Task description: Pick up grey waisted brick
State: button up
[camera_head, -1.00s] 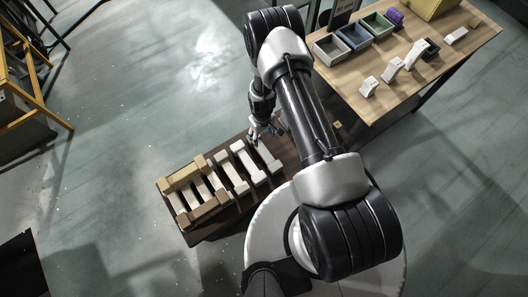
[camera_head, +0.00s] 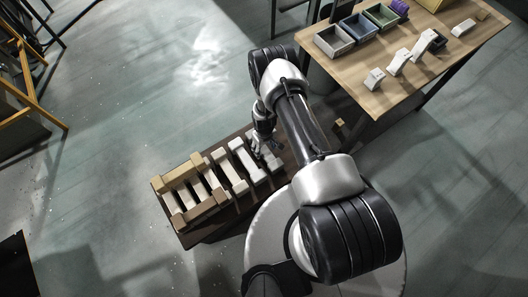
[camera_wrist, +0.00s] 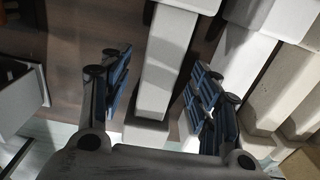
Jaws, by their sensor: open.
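A grey waisted brick (camera_wrist: 167,50) with a narrow middle and wider ends lies lengthwise in the wrist view. My gripper (camera_wrist: 160,78) is open, with one blue-padded finger on each side of this brick. A gap shows on both sides, and the pads do not appear to press on it. In the head view my gripper (camera_head: 264,148) is low over the right end of the row of bricks, and it and my arm partly hide the brick under it.
Several pale bricks (camera_head: 236,171) and tan bars (camera_head: 181,174) lie on the brown kiln car deck (camera_head: 234,215). Pale bricks (camera_wrist: 250,75) stand close right of my fingers; a grey block (camera_wrist: 18,100) is at left. A wooden table (camera_head: 372,100) holds bins and pieces.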

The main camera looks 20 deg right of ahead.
notch_tip(320, 180, down, 2)
jog(key=shift+f+b, duration=0.15)
jog(key=shift+b, duration=0.15)
jog(key=shift+c, duration=0.4)
grip_shut()
